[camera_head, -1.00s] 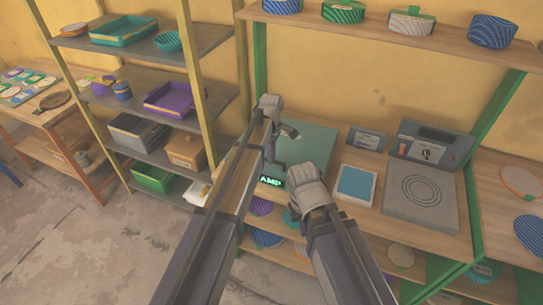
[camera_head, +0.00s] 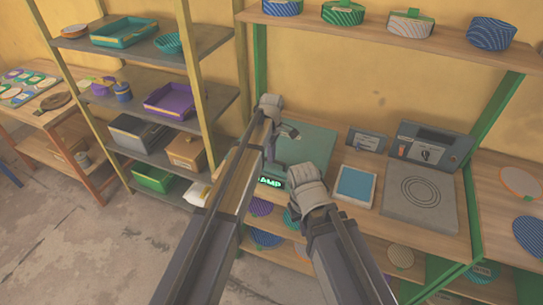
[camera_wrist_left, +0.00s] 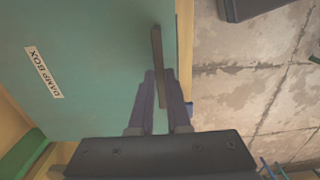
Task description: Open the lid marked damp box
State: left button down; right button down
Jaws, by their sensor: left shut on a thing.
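The teal lid (camera_head: 315,148) lies on the wooden shelf top in the head view, with a glowing label, partly covered and reading "AMP", at its front edge. In the left wrist view the lid (camera_wrist_left: 85,95) carries a "DAMP BOX" label (camera_wrist_left: 43,72). A thin bar handle (camera_wrist_left: 156,45) stands near the lid's edge. My left gripper (camera_wrist_left: 160,78) is shut on this handle. The lid looks flat. My right arm is in front of the shelf; its fingers are hidden.
A blue-faced panel (camera_head: 356,185) and a grey plate press (camera_head: 420,205) with rings stand right of the lid. A small sign (camera_head: 366,141) is behind. Plates fill the lower shelf.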

pick_arm(q)
jog(key=w+d+r+p, duration=0.1)
jog(key=w+r+p, duration=0.3)
jog(key=r+p, duration=0.3)
jog(key=w+d+r+p, duration=0.2)
jog(key=w+r+p, duration=0.3)
jog(key=r+p, duration=0.3)
jog(key=shift+r+p, duration=0.3)
jog(key=shift+r, duration=0.65)
jog(key=shift+d, duration=0.1)
jog(key=c, duration=1.2)
grip_release()
jog(key=o, duration=0.3)
jog(key=shift+w+d+f, duration=0.1)
jog(key=shift+w+f, duration=0.2)
jog(key=shift+w, duration=0.1)
jog(key=shift+s, duration=0.2)
jog(key=shift+r, duration=0.1)
